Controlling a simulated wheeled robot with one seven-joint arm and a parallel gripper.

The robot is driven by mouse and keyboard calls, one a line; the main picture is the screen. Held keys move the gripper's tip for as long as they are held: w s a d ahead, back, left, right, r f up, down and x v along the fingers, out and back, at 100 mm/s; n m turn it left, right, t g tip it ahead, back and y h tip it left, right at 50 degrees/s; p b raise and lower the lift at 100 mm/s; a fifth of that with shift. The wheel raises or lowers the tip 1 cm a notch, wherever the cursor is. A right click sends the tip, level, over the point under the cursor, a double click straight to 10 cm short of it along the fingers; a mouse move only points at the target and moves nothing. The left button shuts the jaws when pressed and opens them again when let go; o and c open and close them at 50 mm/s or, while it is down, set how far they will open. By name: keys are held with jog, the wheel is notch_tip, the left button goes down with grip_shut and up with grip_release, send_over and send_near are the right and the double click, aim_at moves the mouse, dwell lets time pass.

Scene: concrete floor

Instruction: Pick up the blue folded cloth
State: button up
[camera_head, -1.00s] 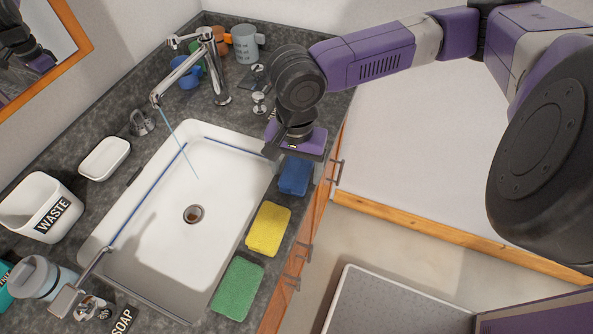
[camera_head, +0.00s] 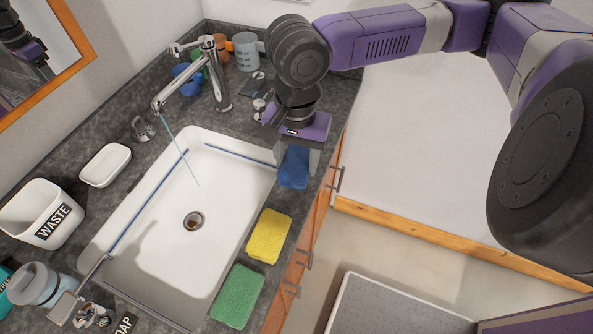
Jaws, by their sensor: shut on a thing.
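The blue folded cloth (camera_head: 295,167) is at the right side of the sink, near the counter's front edge. My gripper (camera_head: 297,160) is shut on it, with one finger on its left and one on its right. The purple gripper body is just behind the cloth. I cannot tell whether the cloth is clear of the counter.
A yellow cloth (camera_head: 269,236) and a green cloth (camera_head: 237,296) lie along the sink's right rim. The white sink (camera_head: 215,235) is left of them, with a running faucet (camera_head: 217,75) behind. Mugs (camera_head: 246,50) stand at the back. A waste bin (camera_head: 45,208) stands at left.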

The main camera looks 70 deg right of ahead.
aim_at(297, 162)
notch_tip(297, 162, up, 14)
jog(key=shift+p, duration=0.35)
jog(key=shift+r, duration=0.1)
jog(key=o, duration=0.6)
jog(key=shift+c, duration=0.2)
jog(key=c, duration=0.4)
jog(key=shift+s, duration=0.1)
